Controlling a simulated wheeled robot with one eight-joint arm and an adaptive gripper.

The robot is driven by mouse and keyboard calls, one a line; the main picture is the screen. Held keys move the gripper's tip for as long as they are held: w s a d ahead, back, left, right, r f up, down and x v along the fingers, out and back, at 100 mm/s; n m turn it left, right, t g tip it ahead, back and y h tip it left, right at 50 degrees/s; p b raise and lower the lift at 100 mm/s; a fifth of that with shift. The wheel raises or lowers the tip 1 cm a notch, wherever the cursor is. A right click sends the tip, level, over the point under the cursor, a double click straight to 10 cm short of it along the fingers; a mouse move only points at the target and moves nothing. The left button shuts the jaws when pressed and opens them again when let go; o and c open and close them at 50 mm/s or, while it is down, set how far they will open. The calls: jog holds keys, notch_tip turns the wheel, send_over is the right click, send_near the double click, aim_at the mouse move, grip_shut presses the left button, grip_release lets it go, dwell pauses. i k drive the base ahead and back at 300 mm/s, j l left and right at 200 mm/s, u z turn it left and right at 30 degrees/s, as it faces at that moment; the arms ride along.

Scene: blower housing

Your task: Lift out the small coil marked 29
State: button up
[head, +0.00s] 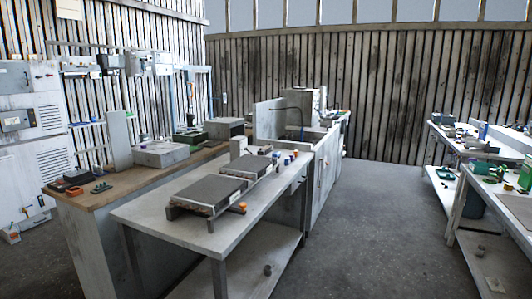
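I cannot make out a coil marked 29 in the head view; no number is readable at this distance. Several small coloured pieces (283,158), blue, red and purple, stand at the far end of the near grey table (135,211). A small orange piece (242,206) sits by the corner of a flat dark-topped block (208,190) on that table. A small dark round piece (267,269) lies on the table's lower shelf. I cannot tell if any of these is a coil. My gripper is not in view.
A wood-topped bench (75,204) with a grey box (160,153) stands behind the near table. Cluttered benches (487,188) line the right side. A grey cabinet (30,120) is at far left. The floor aisle (375,220) between the tables is clear.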

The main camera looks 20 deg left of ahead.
aim_at(265, 151)
jog(key=i, duration=1.45)
jog(key=i+l+u, duration=0.15)
jog(key=i, duration=1.25)
jog(key=i+u, duration=0.15)
jog(key=i, duration=0.5)
jog(key=i+l+u, duration=0.1)
jog(key=i, duration=0.55)
jog(key=i+l+u, duration=0.15)
jog(key=i, duration=0.5)
jog(key=i+j+u, duration=0.1)
jog(key=i+u, duration=0.2)
jog(key=u, duration=0.2)
jog(key=i+u, duration=0.3)
jog(key=u, duration=0.2)
jog(key=i+l+u, duration=0.1)
jog(key=i+u, duration=0.35)
jog(key=i+l+u, duration=0.15)
jog(key=u, duration=0.35)
jog(key=i+l+u, duration=0.5)
jog(key=k+j, duration=0.05)
jog(key=j, duration=0.05)
